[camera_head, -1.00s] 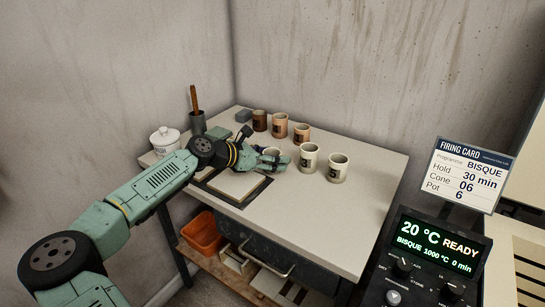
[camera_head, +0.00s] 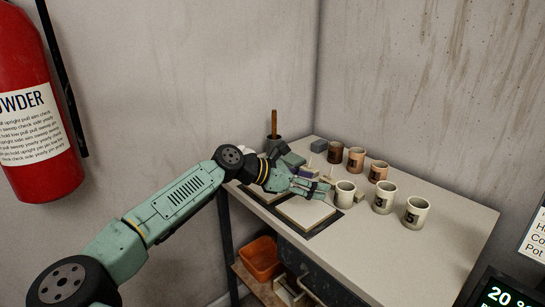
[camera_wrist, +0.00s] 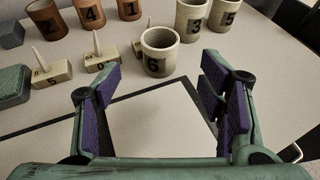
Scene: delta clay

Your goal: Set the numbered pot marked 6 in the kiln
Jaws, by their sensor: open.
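The pot marked 6 (camera_wrist: 158,40) is a small speckled cream cup standing upright on the table, its number facing my gripper in the wrist view. In the head view the same pot (camera_head: 345,195) stands left of the pots marked 3 (camera_head: 383,201) and 5 (camera_head: 415,215). My gripper (camera_wrist: 160,92) is open and empty, with purple pads. It is low over the pale board, and the pot stands just beyond the fingertips, roughly between their lines. In the head view my gripper (camera_head: 318,189) is left of the pot. The kiln is not clearly in view.
Brown pots 4 (camera_wrist: 91,14), 2 (camera_wrist: 47,20) and 1 (camera_wrist: 130,10) stand behind. Small numbered blocks with upright pegs (camera_wrist: 102,62) sit left of pot 6. A dark-edged pale board (camera_head: 305,212) lies under my gripper. The table's right front (camera_head: 440,250) is clear.

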